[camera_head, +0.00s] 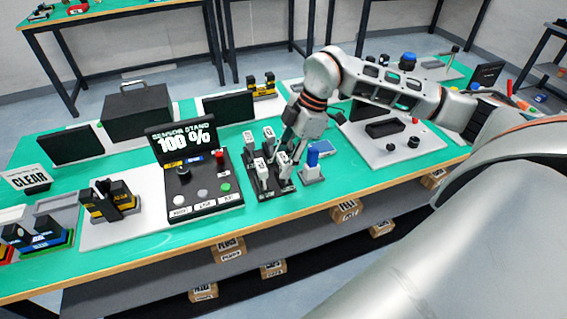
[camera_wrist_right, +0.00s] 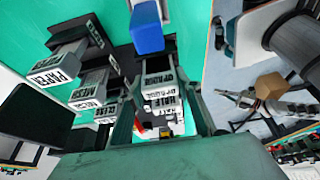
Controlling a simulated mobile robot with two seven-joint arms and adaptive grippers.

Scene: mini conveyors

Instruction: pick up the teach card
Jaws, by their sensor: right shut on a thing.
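Several white labelled cards stand upright in a black rack (camera_head: 277,192) on the green table; I cannot read which label says teach. My right gripper (camera_head: 289,146) reaches down over the rack's right side, at the front right card (camera_head: 284,159). In the right wrist view the right gripper (camera_wrist_right: 160,112) has one finger on each side of a white labelled card (camera_wrist_right: 157,76) and is shut on it. I cannot tell whether this card is clear of the rack. Other cards, such as one marked PAPER (camera_wrist_right: 54,74), stand to the left. My left gripper is not in view.
A blue-topped piece (camera_head: 312,158) on a small stand is close to the right of the rack. A black sensor stand (camera_head: 187,140) with buttons is to the left. A white board (camera_head: 380,150) with a black block lies to the right.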

